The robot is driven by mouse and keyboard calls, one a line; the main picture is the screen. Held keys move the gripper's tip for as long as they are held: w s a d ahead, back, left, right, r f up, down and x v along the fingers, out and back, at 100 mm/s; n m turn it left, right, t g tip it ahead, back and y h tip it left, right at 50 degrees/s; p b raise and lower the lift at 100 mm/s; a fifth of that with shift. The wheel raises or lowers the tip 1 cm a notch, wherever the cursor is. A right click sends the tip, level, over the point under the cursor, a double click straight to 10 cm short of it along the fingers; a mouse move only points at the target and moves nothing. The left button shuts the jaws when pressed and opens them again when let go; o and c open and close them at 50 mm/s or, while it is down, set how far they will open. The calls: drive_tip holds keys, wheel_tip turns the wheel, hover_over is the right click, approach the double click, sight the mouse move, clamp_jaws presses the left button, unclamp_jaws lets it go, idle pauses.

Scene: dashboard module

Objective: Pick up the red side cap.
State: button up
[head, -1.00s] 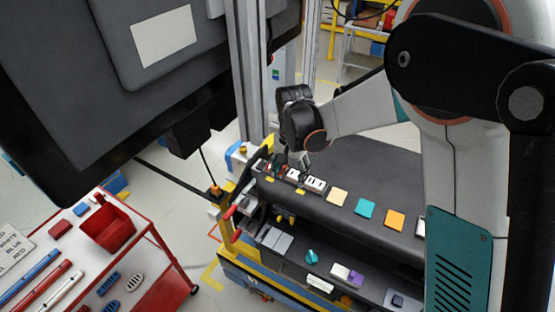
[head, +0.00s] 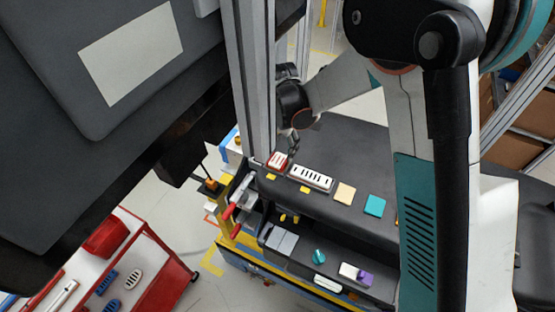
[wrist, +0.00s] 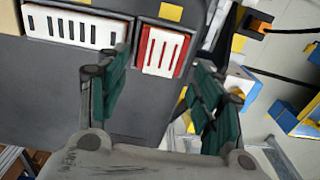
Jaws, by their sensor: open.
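The red side cap (head: 278,160), a small red piece with a white slotted face, sits on the dark dashboard module at its left end. In the wrist view the red side cap (wrist: 163,52) lies ahead of the gap between my fingers, with red edges around white slats. My gripper (wrist: 163,75) is open and empty, with its two green-padded fingers apart on either side of the view. In the head view my gripper (head: 293,147) points down just beside and behind the cap. I cannot tell its exact height above the module.
A white slotted panel (head: 312,178) sits just right of the cap. Yellow and teal squares lie farther right on the dashboard module (head: 350,150). A grey upright post (head: 250,80) stands close to the left. A red cart (head: 150,235) stands at lower left.

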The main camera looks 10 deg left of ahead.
sight(280, 157)
drive_tip(key=shift+w+f+p, duration=0.15)
drive_tip(key=shift+f+p, duration=0.35)
drive_tip(key=shift+f, duration=1.6)
drive_tip(key=shift+c, duration=0.6)
drive_tip(key=c, duration=0.7)
drive_tip(key=shift+r, duration=0.15)
